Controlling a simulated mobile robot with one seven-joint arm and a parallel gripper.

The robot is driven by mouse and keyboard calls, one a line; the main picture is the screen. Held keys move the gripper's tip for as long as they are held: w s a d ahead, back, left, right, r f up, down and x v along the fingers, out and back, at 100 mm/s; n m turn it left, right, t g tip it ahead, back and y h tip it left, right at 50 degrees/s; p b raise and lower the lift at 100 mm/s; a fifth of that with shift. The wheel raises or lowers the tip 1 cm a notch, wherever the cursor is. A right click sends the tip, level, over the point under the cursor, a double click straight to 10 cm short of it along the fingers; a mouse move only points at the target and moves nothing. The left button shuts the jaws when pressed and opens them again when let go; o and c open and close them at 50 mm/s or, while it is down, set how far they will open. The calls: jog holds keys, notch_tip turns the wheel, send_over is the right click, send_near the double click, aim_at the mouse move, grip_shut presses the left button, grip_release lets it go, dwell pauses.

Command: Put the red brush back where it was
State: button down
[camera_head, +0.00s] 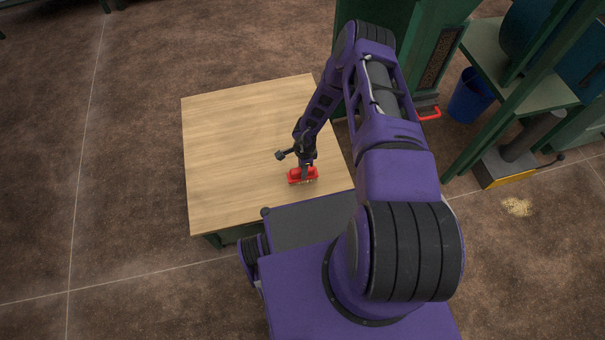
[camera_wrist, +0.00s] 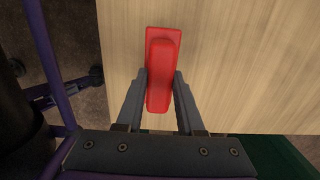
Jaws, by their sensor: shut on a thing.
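The red brush (camera_head: 303,175) is at the right front part of the wooden tabletop in the head view. In the wrist view the brush (camera_wrist: 162,62) lies lengthwise between the two fingers, with its far end reaching past the fingertips over the wood. My gripper (camera_head: 306,170) is shut on the brush, and its fingers (camera_wrist: 160,82) lie along both sides of the handle. The fingers hide part of the brush. I cannot tell whether the brush touches the tabletop or is held just above it.
The wooden table (camera_head: 235,140) is otherwise bare, with free room to the left and back. A blue bin (camera_head: 470,97) and a green frame stand further right. Tan grains (camera_head: 517,207) lie on the floor.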

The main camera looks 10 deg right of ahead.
notch_tip(320, 180, down, 3)
jog(key=shift+r, duration=0.2)
jog(key=c, duration=0.5)
grip_release()
jog(key=r, duration=0.4)
jog(key=r+p, duration=0.1)
jog(key=r, duration=0.3)
jog(key=r+p, duration=0.1)
jog(key=r, duration=0.3)
jog(key=shift+d, duration=0.25)
